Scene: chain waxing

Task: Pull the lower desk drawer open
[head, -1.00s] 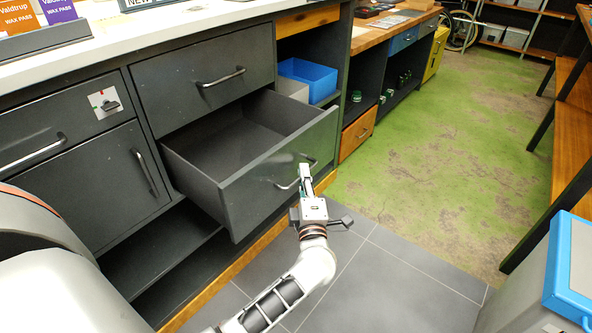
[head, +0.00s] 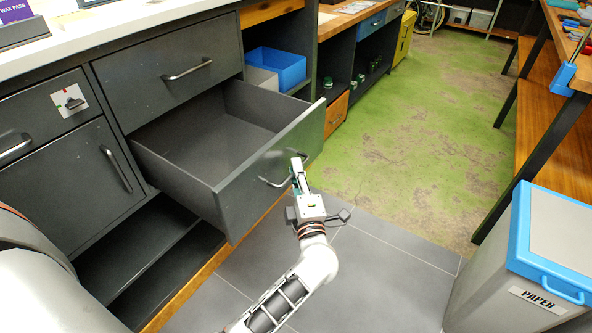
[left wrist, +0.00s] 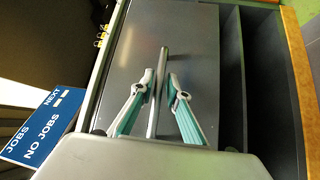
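The lower drawer (head: 262,178) of the dark grey desk is pulled well out and its empty inside shows. Its front also shows in the left wrist view (left wrist: 205,50). The metal bar handle (head: 268,183) is on the drawer front and runs between my fingers in the left wrist view (left wrist: 163,62). My left gripper (head: 297,166) is at the handle, with one finger on each side of the bar (left wrist: 160,80); the fingertips look closed about it, though the contact itself is hard to see. My right gripper is not in view.
The upper drawer (head: 150,92) above is shut. Open shelves are below, left of the drawer. A bin marked PAPER (head: 500,265) stands at the right. Grey floor tiles (head: 385,270) in front of the drawer are clear. A blue box (head: 278,66) sits in the cubby behind.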

